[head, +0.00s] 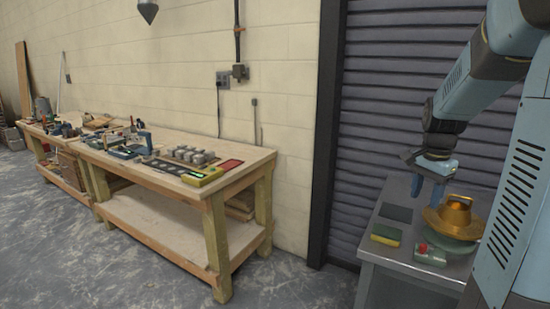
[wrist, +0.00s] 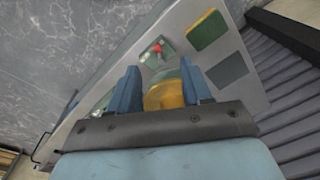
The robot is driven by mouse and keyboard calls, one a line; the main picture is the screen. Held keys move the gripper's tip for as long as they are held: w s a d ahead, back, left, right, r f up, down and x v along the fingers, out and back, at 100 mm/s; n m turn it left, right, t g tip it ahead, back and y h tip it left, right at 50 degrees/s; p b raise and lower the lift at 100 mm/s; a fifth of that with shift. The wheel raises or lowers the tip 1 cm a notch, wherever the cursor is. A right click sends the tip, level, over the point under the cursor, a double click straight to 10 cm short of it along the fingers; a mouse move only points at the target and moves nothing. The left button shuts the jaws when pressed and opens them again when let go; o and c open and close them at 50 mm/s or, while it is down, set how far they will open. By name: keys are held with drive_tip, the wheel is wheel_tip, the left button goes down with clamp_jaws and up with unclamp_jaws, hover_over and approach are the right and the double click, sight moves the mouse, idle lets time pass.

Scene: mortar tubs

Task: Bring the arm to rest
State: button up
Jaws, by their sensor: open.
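My arm reaches down from the right side of the head view. My gripper (head: 429,191) is open, its blue fingers pointing down above the grey metal table (head: 383,258). It is just up and left of a gold lidded piece (head: 456,213) on a round greenish base (head: 450,246). In the wrist view my gripper (wrist: 162,74) has its two blue fingers apart. The gold piece (wrist: 164,97) shows between them in the picture, partly hidden by the gripper; I see no grip on it.
On the metal table lie a yellow-green block (head: 386,234), a dark square (head: 396,212) and a green box with a red knob (head: 430,254). A wooden workbench (head: 170,180) with grey tubs (head: 190,155) and tools stands left. A shutter (head: 400,90) rises behind. Open floor lies in front.

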drive_tip(key=s+a+r+n+t, duration=0.2)
drive_tip(key=s+a+r+n, duration=0.1)
drive_tip(key=s+a+n, duration=0.3)
drive_tip(key=s+a+r+n+t, duration=0.2)
drive_tip(key=s+a+r+n, duration=0.2)
drive_tip(key=s+a+n, duration=0.3)
drive_tip(key=shift+s+a+t, duration=0.4)
drive_tip(key=shift+s+a, duration=1.55)
drive_tip(key=shift+s, duration=0.65)
drive_tip(key=shift+r, duration=0.1)
